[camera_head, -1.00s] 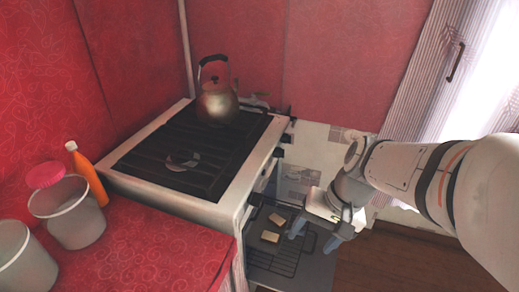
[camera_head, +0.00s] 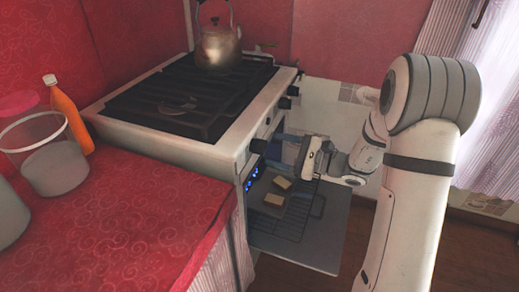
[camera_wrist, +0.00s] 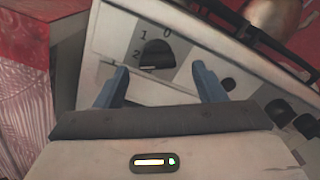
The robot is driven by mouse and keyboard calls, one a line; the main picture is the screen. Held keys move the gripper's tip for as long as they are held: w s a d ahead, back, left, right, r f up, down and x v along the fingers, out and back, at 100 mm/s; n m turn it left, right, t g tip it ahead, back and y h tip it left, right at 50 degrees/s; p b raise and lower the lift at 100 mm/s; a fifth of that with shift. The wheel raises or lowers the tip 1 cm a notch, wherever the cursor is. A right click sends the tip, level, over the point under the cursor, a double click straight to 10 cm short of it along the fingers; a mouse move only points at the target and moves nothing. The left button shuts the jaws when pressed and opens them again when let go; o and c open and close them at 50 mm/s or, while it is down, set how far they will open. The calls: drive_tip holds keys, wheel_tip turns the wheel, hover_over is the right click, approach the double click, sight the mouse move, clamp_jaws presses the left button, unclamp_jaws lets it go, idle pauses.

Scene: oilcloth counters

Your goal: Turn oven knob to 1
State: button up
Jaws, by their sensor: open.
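The stove (camera_head: 215,145) stands against the red wall with a row of dark knobs on its front panel. In the head view my gripper (camera_head: 278,148) is at the stove's front, close to the near knob (camera_head: 258,146).
The oven door (camera_head: 325,235) hangs open below my gripper, with a rack (camera_head: 290,222) and two pale slices (camera_head: 277,190) on it. Blue glows (camera_head: 252,178) show in the oven. A kettle (camera_head: 217,48) stands on the stove. An orange bottle (camera_head: 68,115) and containers stand at left.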

sight(262, 145)
drive_tip(key=x, duration=0.5)
drive_tip(key=shift+a, duration=0.15)
